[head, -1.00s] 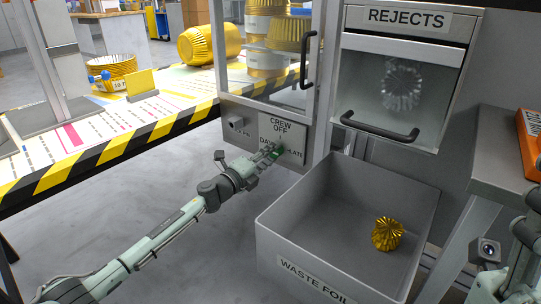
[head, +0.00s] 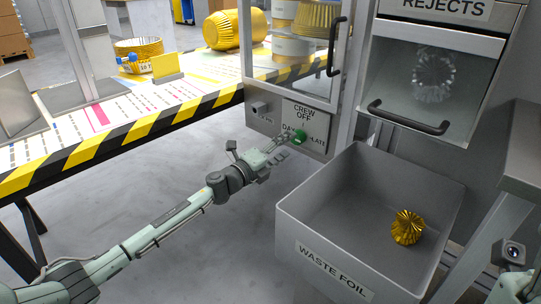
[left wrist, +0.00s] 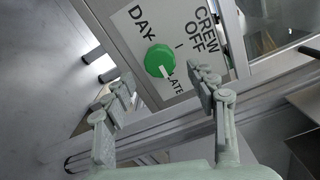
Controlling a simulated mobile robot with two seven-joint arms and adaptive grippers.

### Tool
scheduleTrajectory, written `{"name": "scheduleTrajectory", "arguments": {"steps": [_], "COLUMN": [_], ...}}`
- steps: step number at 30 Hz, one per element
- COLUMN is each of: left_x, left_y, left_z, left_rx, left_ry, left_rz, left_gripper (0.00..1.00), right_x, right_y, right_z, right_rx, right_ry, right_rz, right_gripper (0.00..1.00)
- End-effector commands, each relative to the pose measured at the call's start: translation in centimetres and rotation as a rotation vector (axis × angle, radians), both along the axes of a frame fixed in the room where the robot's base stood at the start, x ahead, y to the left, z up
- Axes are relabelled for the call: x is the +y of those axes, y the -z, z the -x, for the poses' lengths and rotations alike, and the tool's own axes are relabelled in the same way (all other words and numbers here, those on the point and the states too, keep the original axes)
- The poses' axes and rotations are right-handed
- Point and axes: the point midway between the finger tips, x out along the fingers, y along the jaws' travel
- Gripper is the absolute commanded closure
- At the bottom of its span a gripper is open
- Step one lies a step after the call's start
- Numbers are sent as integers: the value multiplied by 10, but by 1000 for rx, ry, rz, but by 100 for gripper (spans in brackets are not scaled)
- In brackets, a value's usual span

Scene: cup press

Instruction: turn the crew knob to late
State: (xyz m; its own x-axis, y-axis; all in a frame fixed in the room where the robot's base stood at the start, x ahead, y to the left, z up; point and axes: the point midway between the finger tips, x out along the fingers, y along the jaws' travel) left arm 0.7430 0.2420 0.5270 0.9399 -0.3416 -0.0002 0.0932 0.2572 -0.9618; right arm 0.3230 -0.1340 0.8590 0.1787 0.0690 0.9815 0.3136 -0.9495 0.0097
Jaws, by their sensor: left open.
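The crew knob (head: 299,137) is round and green with a white pointer mark. It sits on a white panel (head: 317,116) lettered CREW OFF, DAY and LATE, on the front of the press. In the left wrist view the knob (left wrist: 158,61) shows unobstructed, and its white mark points toward the word LATE. My left gripper (head: 277,149) is open and empty, a little in front of and left of the knob in the head view, apart from it. In the left wrist view its two fingertips (left wrist: 165,85) stand apart with the knob beyond them. My right gripper's fingers do not show.
A grey waste foil bin (head: 290,205) with a crumpled gold foil piece (head: 407,227) stands right of my left gripper. A rejects drawer (head: 437,75) with a black handle is above it. A table with a striped edge (head: 130,130) lies left. The press door has a black handle (head: 338,45).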

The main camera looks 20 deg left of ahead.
Motion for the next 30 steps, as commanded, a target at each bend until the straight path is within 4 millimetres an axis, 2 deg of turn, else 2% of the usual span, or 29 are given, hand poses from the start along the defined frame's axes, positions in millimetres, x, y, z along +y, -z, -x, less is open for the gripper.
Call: {"name": "scheduleTrajectory", "arguments": {"steps": [1, 6, 12, 17, 30], "left_x": [4, 17, 26, 28, 28], "left_y": [2, 2, 1, 0, 0], "left_z": [13, 46, 72, 79, 78], "left_rx": [3, 3, 2, 0, 0], "left_ry": [1, -1, 0, 1, 0], "left_rz": [-3, -1, -1, -1, -1], "left_gripper": [43, 43, 43, 43, 43], "right_x": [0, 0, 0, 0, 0], "right_y": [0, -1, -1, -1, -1], "right_z": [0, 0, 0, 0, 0], "right_rx": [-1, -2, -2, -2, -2], "right_ry": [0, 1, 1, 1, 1], "right_rz": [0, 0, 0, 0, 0], "right_gripper": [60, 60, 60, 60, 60]}}
